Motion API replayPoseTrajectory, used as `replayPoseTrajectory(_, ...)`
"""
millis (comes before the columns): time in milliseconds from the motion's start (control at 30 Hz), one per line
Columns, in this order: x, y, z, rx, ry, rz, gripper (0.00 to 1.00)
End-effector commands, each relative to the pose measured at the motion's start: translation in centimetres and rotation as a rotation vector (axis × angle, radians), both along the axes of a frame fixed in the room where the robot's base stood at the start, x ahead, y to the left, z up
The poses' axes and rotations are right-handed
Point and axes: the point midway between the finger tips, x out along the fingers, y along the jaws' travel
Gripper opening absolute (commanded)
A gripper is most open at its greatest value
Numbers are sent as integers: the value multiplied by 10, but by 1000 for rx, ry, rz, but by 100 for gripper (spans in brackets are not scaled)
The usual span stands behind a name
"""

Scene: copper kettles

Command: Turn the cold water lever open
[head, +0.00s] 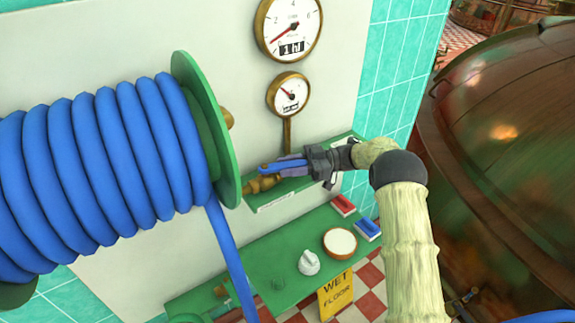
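The blue lever (268,168) sits on a brass valve (258,185) below the gauges, beside the green hose reel. My gripper (284,168) reaches in from the right, with its fingers at the lever. The blue lever shows between and just past the fingers and lies nearly flat along them. The fingers overlap the lever, and their gap is too small to tell whether they press on it. The part of the lever nearer the palm is hidden.
A reel of blue hose (95,165) fills the left, its hose hanging down. Two gauges (288,30) are on the wall above. A copper kettle (510,120) stands right.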

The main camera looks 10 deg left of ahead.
Motion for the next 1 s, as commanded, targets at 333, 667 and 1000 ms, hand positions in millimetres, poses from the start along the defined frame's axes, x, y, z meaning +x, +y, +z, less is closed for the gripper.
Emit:
replayPoseTrajectory(333, 4, -5, 1, -1, -3, -11, 47)
replayPoseTrajectory(667, 20, -39, -1, -1, -5, -15, 47)
replayPoseTrajectory(1000, 47, -100, -1, -1, -5, -13, 47)
